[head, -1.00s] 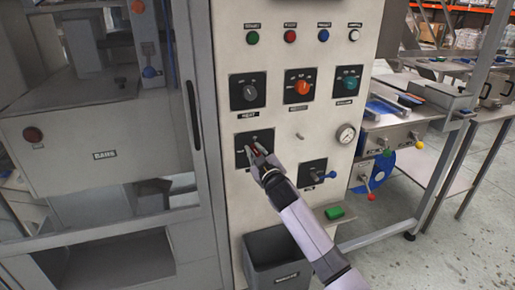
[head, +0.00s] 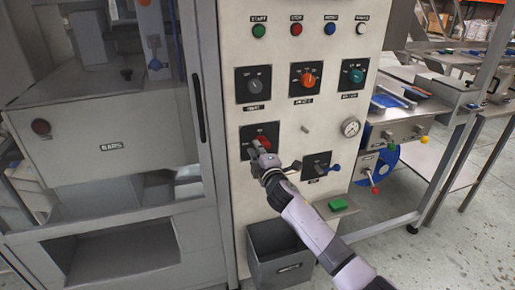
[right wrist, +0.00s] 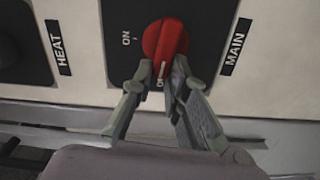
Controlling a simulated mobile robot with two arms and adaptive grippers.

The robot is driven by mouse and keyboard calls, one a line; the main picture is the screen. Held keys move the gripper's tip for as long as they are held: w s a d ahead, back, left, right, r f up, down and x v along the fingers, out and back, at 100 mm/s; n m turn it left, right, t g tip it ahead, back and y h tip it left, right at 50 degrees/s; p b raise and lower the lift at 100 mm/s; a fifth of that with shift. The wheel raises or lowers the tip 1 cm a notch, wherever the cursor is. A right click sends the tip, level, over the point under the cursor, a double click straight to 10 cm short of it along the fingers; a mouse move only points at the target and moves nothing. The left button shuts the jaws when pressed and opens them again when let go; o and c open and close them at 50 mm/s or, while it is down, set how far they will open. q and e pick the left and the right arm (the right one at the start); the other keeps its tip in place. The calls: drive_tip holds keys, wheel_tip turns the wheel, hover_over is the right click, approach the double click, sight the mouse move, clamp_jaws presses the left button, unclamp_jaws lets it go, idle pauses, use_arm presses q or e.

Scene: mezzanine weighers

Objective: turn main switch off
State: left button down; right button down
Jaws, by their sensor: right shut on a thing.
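The main switch is a red knob (right wrist: 166,38) on a black plate with an ON mark and a partly hidden mark starting "OF"; a MAIN label (right wrist: 235,47) is beside it. Its white line points at the "OF" mark, between my fingertips. The switch also shows in the head view (head: 267,136), partly covered by my fingers. My right gripper (right wrist: 163,80) is shut on the red knob, one finger at each side of its lower end. It also shows in the head view (head: 256,150). My left gripper is not in view.
Above the switch are the heat dial (head: 255,85), an orange dial (head: 308,79) and a teal dial (head: 356,76).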

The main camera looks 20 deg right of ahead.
drive_tip(key=shift+f+n, duration=0.15)
drive_tip(key=shift+n, duration=0.55)
drive_tip(key=c, duration=1.6)
unclamp_jaws()
drive_tip(key=shift+o, duration=0.2)
drive_tip(key=shift+s, duration=0.1)
drive_tip(key=s, duration=1.2)
drive_tip(key=shift+d, duration=0.2)
drive_tip(key=shift+w, duration=0.1)
